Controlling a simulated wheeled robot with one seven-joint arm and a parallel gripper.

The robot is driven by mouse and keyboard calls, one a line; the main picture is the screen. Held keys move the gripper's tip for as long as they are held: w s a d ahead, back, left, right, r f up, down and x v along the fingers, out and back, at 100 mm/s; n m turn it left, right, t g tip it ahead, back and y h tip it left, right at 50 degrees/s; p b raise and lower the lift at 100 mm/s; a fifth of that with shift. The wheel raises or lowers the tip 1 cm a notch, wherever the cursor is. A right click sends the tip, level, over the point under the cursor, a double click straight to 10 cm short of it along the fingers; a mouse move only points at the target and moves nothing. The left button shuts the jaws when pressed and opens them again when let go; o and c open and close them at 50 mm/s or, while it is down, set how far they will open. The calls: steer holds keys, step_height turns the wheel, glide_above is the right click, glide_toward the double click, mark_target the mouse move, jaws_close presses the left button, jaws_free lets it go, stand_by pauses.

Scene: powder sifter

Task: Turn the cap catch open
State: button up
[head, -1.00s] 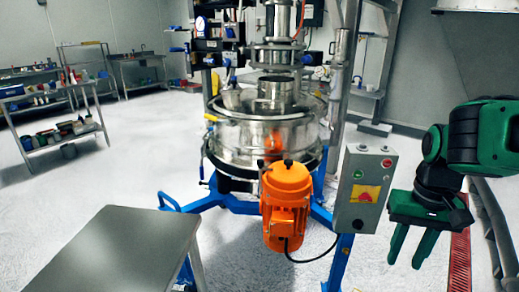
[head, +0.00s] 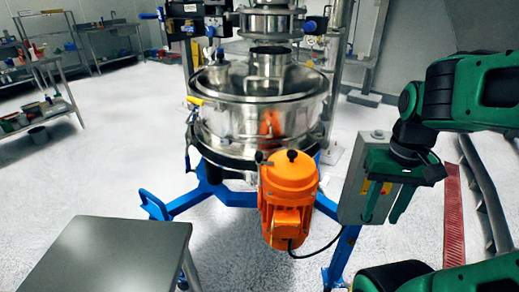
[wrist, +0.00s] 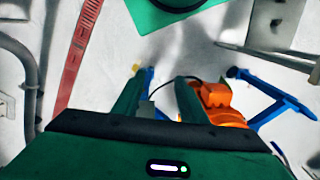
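The steel sifter drum (head: 235,128) with its round cap stands at the centre of the head view. A small yellow handle (head: 195,101) sits at the left side of the cap rim; it may be the cap catch, but I cannot tell its position clearly. My gripper (head: 384,218) is to the right of the drum, well apart from it, in front of the grey control box. Its two fingers point down, spread and empty. In the wrist view my gripper (wrist: 161,76) is also open, with floor and part of the sifter stand beyond it.
An orange motor (head: 288,195) juts out at the drum's front. The control box (head: 352,180) is partly hidden by my gripper. Blue legs (head: 222,193) spread over the floor. A steel table (head: 110,262) stands front left. A red floor grate (head: 453,215) lies at right.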

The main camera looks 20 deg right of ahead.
steer(key=w+a+r+n+t+y, duration=0.1)
steer(key=w+a+r+n, duration=0.25)
steer(key=w, duration=0.45)
steer(key=w+a+r+n+t, duration=0.1)
steer(key=w+a+r+n, duration=0.15)
steer(key=w+n, duration=0.35)
steer(key=n+y, duration=0.3)
steer(key=n, duration=0.6)
glide_toward(259, 153)
steer(key=shift+m+t, duration=0.3)
steer(key=shift+m, duration=0.05)
steer(key=x, duration=0.8)
steer(key=shift+s+a+f, duration=0.1)
steer(key=shift+s+f, duration=0.1)
steer(key=shift+s, duration=0.1)
jaws_close()
